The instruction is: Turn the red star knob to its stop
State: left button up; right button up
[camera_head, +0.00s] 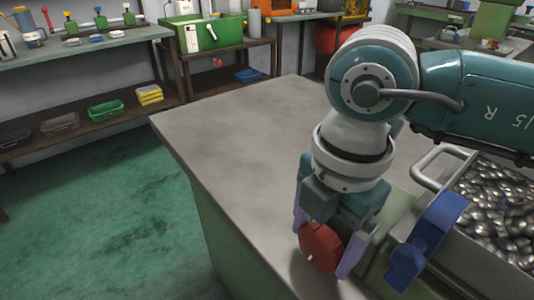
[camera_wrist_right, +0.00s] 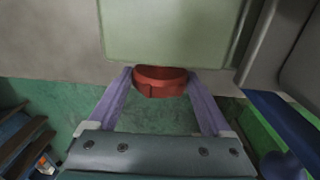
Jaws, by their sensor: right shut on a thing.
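The red star knob (camera_head: 321,246) is at the right part of the grey worktop, low in the head view. My right gripper (camera_head: 328,250) reaches down over it, with its purple fingers on either side of the knob. In the right wrist view the red knob (camera_wrist_right: 160,81) sits between the two finger ends of the right gripper (camera_wrist_right: 160,80), which is shut on it. The knob's mounting is mostly hidden by the gripper and the knob itself. My left gripper is not in view.
A blue handle (camera_head: 427,240) stands close to the right of the gripper. Behind it is a metal tray (camera_head: 447,190) full of shiny metal parts. The grey worktop (camera_head: 240,140) is clear to the left. Shelves with bins line the back wall.

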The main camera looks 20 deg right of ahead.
aim_at(325, 235)
jog(key=shift+s+t+y, duration=0.15)
jog(key=shift+t+y, duration=0.15)
jog(key=shift+t, duration=0.5)
jog(key=o, duration=1.2)
jog(key=shift+c, duration=0.2)
jog(key=w+p+v, duration=0.1)
jog(key=w+v, duration=0.1)
jog(key=v, duration=0.7)
jog(key=w+a+p+v, duration=0.1)
jog(key=v, duration=0.9)
jog(key=shift+w+r, duration=0.3)
jog(key=shift+r, duration=0.45)
jog(key=shift+a, duration=0.15)
